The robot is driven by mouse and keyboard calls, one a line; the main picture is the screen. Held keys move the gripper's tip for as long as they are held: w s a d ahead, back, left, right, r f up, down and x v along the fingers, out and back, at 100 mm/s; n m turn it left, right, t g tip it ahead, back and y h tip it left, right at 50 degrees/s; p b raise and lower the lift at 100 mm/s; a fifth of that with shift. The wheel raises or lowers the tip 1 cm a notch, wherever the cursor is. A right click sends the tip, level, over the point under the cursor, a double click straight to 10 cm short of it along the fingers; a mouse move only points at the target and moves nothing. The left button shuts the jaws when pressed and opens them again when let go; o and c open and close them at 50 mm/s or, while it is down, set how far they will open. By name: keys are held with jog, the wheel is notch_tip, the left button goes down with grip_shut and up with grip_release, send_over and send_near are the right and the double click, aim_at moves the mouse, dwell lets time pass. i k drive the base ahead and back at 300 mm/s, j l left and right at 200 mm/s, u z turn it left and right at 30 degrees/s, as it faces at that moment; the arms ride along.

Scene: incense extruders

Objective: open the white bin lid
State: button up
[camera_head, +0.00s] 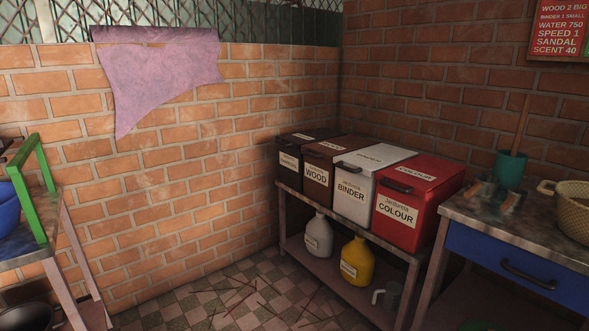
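The white bin (351,195), labelled BINDER, stands on a low shelf unit against the brick wall. Its white lid (378,156) looks shut and has a dark handle at its front edge. It stands between a brown bin (317,176) labelled WOOD on its left and a red bin (402,212) labelled COLOUR on its right. A dark bin (289,163) is at the far left of the row. My gripper is not in view.
Under the bins are a grey jug (319,237), a yellow jug (357,262) and a grey mug. At right, a table with a blue drawer (513,267) holds a green cup (511,167) and a basket (572,209). Thin sticks lie on the checkered floor (225,293) before the shelf.

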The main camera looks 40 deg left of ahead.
aim_at(366, 161)
jog(key=u, duration=1.1)
